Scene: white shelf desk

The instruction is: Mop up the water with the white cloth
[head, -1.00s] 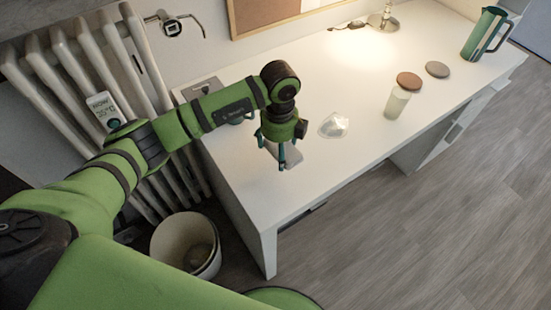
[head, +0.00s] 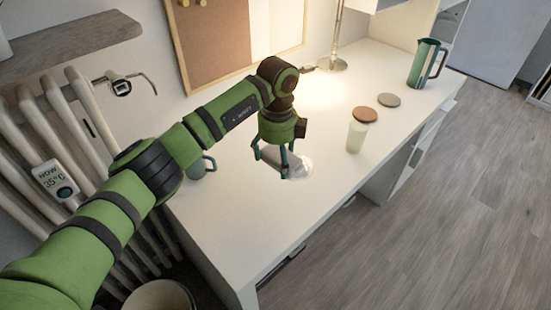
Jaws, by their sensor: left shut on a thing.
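The water (head: 302,167) is a small clear, shiny puddle on the white desk, in the middle of the head view. My left gripper (head: 271,160) points down just left of the puddle, its right finger overlapping the puddle's left edge in the picture. It is shut on the white cloth (head: 270,154), which looks greyish in the shade between the fingers and is partly hidden by them. I cannot tell whether the cloth touches the desk or the water. My right gripper is not in view.
A grey disc (head: 389,100), a teal pitcher (head: 427,63) and a lamp (head: 333,64) are farther back. A teal mug (head: 199,167) stands behind my arm. The desk's front (head: 250,225) is clear.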

